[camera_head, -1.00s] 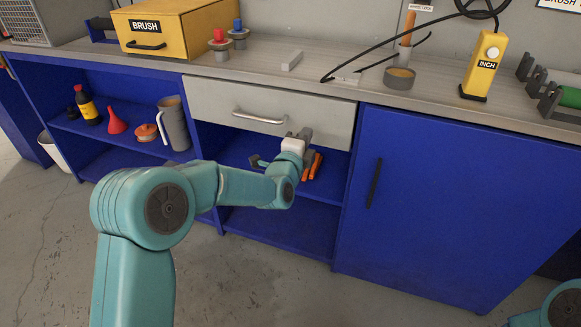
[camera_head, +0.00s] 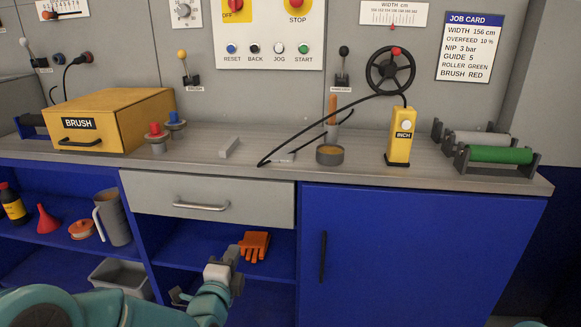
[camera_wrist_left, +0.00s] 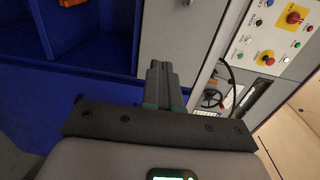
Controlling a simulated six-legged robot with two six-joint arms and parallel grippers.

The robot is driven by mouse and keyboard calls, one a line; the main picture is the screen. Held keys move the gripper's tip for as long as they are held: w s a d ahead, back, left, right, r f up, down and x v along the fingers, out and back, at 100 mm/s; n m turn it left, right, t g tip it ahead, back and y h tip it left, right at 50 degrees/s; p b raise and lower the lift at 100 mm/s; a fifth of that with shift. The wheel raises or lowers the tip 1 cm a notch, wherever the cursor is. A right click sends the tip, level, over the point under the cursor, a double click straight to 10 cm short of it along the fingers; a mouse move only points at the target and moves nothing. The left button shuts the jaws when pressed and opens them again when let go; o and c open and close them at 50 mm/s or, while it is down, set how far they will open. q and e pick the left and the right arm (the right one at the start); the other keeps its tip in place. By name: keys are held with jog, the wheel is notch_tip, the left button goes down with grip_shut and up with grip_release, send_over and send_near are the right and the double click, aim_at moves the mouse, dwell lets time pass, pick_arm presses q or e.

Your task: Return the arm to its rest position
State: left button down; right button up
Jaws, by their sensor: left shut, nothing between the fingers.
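My left arm (camera_head: 210,305) comes in from the lower left in the head view, in front of the open shelf under the drawer. Its gripper (camera_head: 232,256) is in front of the shelf opening, beside the orange gloves (camera_head: 254,246). In the left wrist view the gripper fingers (camera_wrist_left: 161,84) are together with nothing between them. The grey drawer (camera_head: 205,198) above the shelf is closed. My right gripper is not in view.
On the worktop stand a yellow BRUSH box (camera_head: 110,120), a yellow INCH pendant (camera_head: 400,137) with a black cable, and a green roller (camera_head: 498,155). A blue cabinet door (camera_head: 400,250) is closed at right. A grey jug (camera_head: 112,218) stands on the left shelf.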

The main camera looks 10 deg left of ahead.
pick_arm(q)
jog(key=s+d+f+n+g+h, duration=0.15)
jog(key=s+f+g, duration=0.35)
jog(key=f, duration=0.7)
jog(key=s+f+n+g, duration=0.25)
jog(key=s+f, duration=0.35)
jog(key=f, duration=0.6)
jog(key=s+d+f+n+g, duration=0.3)
jog(key=s+f+n+g, duration=0.2)
jog(key=s+f, duration=0.45)
jog(key=s+d+n+g+h, duration=0.25)
jog(key=s+n+g, duration=0.25)
jog(key=s+n, duration=0.65)
notch_tip(320, 180, up, 27)
jog(key=p, duration=2.6)
jog(key=shift+s+f+p, duration=0.15)
jog(key=shift+s+p, duration=0.15)
